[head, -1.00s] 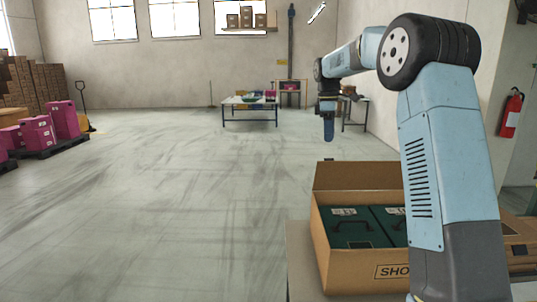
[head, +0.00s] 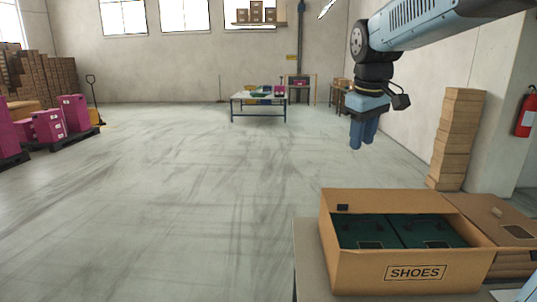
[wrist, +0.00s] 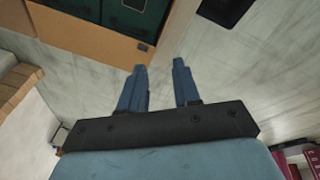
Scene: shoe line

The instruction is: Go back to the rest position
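My gripper (head: 362,140) hangs in the air above and behind the open shoe carton (head: 415,275), with its fingers pointing down. In the wrist view my gripper (wrist: 160,68) shows two blue fingers apart, with only bare floor between them. It holds nothing. The carton is brown, marked "SHOES", and holds dark green boxes (head: 372,231). My gripper is clear of the carton and touches nothing.
A brown carton (head: 497,222) lies right of the open one. A tall stack of brown boxes (head: 457,135) stands behind by the wall. A table with items (head: 258,97) is far back. Pink boxes (head: 48,126) are at left. The middle floor is clear.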

